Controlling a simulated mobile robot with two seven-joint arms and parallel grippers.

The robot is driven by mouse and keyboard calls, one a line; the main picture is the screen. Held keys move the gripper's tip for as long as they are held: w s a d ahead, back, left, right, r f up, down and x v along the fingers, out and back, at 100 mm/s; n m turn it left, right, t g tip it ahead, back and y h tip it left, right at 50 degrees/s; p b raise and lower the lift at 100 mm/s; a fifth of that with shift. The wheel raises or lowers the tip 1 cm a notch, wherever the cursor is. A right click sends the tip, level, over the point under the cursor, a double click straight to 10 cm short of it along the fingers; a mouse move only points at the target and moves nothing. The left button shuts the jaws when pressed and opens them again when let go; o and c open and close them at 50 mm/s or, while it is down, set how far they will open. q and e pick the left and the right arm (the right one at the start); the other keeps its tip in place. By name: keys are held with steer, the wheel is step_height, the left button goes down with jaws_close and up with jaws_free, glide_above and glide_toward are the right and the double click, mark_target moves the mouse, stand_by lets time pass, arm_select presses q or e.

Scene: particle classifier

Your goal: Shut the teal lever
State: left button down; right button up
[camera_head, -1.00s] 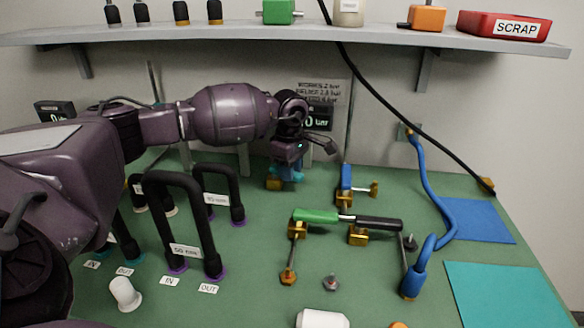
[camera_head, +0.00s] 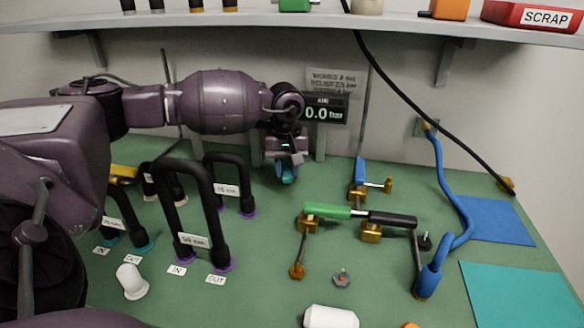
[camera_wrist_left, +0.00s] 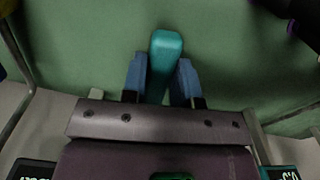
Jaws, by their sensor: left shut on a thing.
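The teal lever (camera_head: 287,178) is at the back of the green table, below the pressure display. My left gripper (camera_head: 286,163) reaches down onto it from above. In the left wrist view the teal lever (camera_wrist_left: 166,45) lies between the two blue fingertips (camera_wrist_left: 160,80), which are shut on it, and its rounded end sticks out past them. The lever's mount is hidden behind the gripper and lever in the head view. My right gripper is not in view.
The display (camera_head: 324,113) reads 0.0 bar. Black hose loops (camera_head: 187,168) stand to the left, under my arm. A blue hose (camera_head: 447,190) runs at the right.

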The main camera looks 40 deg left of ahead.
arm_select(q)
steer(key=shift+s+a+m, duration=0.2)
steer(key=shift+a+m, duration=0.05)
steer(key=shift+m, duration=0.45)
steer(key=shift+s+a+m, duration=0.2)
steer(key=shift+a+m, duration=0.05)
steer(key=shift+m, duration=0.45)
steer(key=c, duration=0.9)
jaws_free()
steer(key=shift+r, duration=0.1)
step_height(320, 180, up, 7)
steer(key=shift+r+p, duration=0.2)
steer(key=shift+p, duration=0.1)
steer(key=shift+f, duration=0.1)
